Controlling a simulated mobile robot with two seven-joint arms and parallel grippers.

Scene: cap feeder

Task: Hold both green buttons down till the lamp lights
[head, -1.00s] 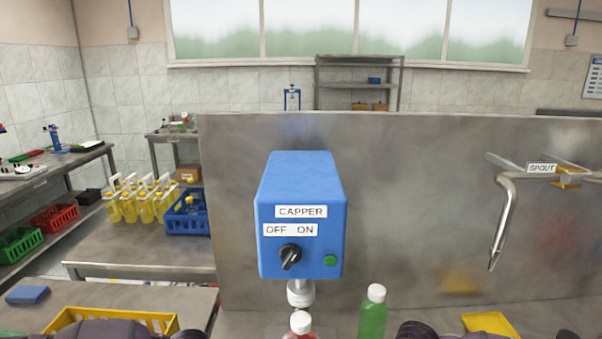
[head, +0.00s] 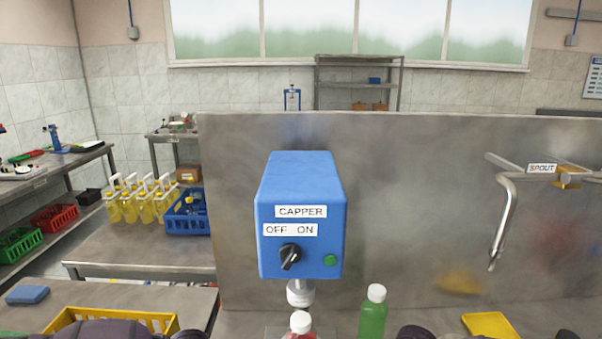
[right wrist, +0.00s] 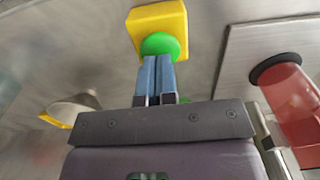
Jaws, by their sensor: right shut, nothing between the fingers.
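In the right wrist view a round green button (right wrist: 160,46) sits on a yellow box (right wrist: 158,22). My right gripper (right wrist: 160,60) is shut and empty, its blue fingertips at the near edge of that button. They overlap its edge in the picture; I cannot tell whether it is pressed down. My left gripper is out of view; only dark parts of my arms show at the bottom edge. I cannot make out a lit lamp.
A steel panel (head: 430,200) stands behind, with a spout (head: 503,215) at right.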

